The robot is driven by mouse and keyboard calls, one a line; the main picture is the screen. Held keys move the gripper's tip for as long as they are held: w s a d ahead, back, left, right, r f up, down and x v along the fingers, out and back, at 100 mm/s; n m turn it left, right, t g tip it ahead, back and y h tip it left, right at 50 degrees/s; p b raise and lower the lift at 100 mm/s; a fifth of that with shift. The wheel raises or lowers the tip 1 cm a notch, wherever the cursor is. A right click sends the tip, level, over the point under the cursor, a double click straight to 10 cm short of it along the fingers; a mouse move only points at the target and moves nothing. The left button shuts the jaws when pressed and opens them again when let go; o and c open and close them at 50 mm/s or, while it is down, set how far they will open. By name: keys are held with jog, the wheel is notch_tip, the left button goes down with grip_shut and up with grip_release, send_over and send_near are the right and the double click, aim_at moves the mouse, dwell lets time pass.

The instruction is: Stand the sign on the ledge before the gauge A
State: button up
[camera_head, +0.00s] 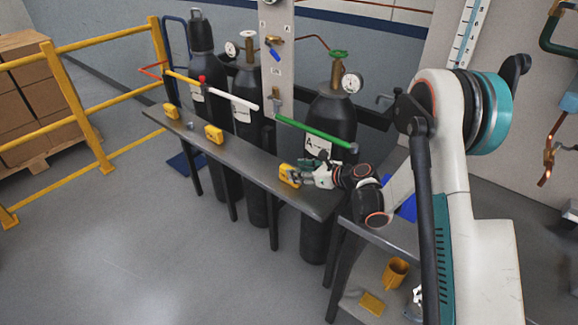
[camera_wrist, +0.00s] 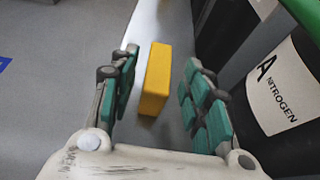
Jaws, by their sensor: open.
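A yellow sign (camera_head: 288,175) with a dark mark on its face stands on the dark grey ledge (camera_head: 246,165), in front of the right-hand cylinder. That cylinder's label reads "A NITROGEN" in the wrist view (camera_wrist: 280,92), and a round white gauge A (camera_head: 352,82) sits at its top in the head view. My gripper (camera_head: 306,178) is at the sign's right side, low over the ledge. In the wrist view my open gripper (camera_wrist: 160,78) has the yellow sign (camera_wrist: 155,80) between its fingers, with a gap on both sides. Whether the sign's base touches the ledge is hidden.
Two more yellow signs, one mid-ledge (camera_head: 213,133) and one at its far end (camera_head: 171,111), stand on the ledge. A green bar (camera_head: 310,132) runs above the ledge near my gripper. A yellow cup (camera_head: 395,272) stands on a lower surface. The floor left of the ledge is clear.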

jog(key=shift+p+v, duration=0.4)
jog(key=shift+v, duration=1.4)
jog(key=s+d+r+n+g+h, duration=0.1)
jog(key=s+d+r+n+h, duration=0.15)
jog(key=s+r+n, duration=0.55)
jog(key=s+d+r+n+h, duration=0.2)
jog(key=s+r+n+h, duration=0.15)
jog(key=s+r, duration=0.4)
jog(key=s+d+r+n+h, duration=0.1)
jog(key=s+d+n, duration=0.2)
jog(key=s, duration=0.4)
jog(key=s+d+r+n+h, duration=0.2)
jog(key=s+d+n, duration=0.1)
jog(key=s+n, duration=0.3)
jog(key=s+d+r+n+h, duration=0.1)
jog(key=s+d+n, duration=0.3)
jog(key=s, duration=0.4)
jog(key=shift+s+r+n+h, duration=0.3)
jog(key=shift+r+n+h, duration=0.1)
jog(key=shift+r+n, duration=0.15)
